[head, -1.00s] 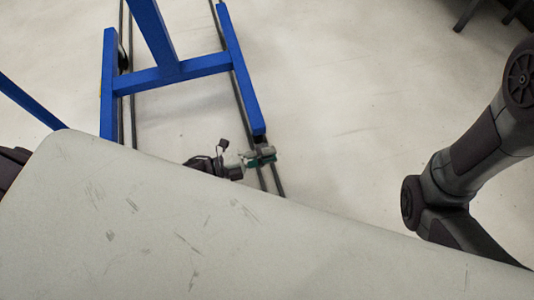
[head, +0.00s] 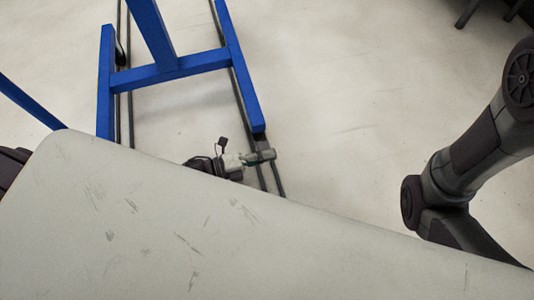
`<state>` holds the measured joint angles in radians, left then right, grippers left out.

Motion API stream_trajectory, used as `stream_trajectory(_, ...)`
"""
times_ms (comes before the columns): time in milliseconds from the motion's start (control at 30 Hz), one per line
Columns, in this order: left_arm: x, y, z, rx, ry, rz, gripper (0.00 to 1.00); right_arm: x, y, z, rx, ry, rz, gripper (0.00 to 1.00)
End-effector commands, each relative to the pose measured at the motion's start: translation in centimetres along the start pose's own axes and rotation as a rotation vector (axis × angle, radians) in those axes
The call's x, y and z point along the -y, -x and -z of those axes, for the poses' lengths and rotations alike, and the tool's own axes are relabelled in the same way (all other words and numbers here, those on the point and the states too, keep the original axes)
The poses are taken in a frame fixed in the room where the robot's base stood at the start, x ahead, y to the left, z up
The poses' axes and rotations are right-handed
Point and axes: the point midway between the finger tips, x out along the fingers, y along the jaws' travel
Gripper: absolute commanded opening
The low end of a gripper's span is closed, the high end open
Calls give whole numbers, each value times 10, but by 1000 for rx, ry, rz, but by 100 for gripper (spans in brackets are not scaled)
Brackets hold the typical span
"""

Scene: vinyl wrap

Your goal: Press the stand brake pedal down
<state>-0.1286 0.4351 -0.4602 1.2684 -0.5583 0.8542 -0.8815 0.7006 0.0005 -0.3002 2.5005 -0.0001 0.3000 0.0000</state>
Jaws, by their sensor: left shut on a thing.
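The blue stand (head: 185,68) is on the floor at the upper left of the head view. Its right leg ends (head: 257,127) just above my left gripper (head: 264,156) in the picture. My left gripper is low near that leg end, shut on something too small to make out. A thin sliver of teal shows beside its fingers. I cannot tell the brake pedal apart from the gripper and the leg end, nor whether the pedal is up or down. My right gripper is not in view; only my right arm shows at the right.
A pale scuffed panel (head: 180,235) fills the foreground and hides most of my left arm. Dark rails or cables (head: 243,100) run along the floor by the stand. The floor (head: 360,100) right of the stand is clear. Dark legs (head: 467,14) stand at the top right.

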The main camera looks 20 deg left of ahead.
Motion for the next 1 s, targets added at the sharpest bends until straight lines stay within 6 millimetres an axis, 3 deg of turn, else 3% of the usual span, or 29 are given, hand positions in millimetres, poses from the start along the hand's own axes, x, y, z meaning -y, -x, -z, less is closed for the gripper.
stream_trajectory(400, -11, 0, -1, 1, -196, -1, 0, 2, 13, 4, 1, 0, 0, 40)
stream_trajectory(933, -12, 1, -2, 1, -225, -3, 0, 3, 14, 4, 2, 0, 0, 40)
stream_trajectory(1000, -12, 1, -2, 1, -225, -4, 18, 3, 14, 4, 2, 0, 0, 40)
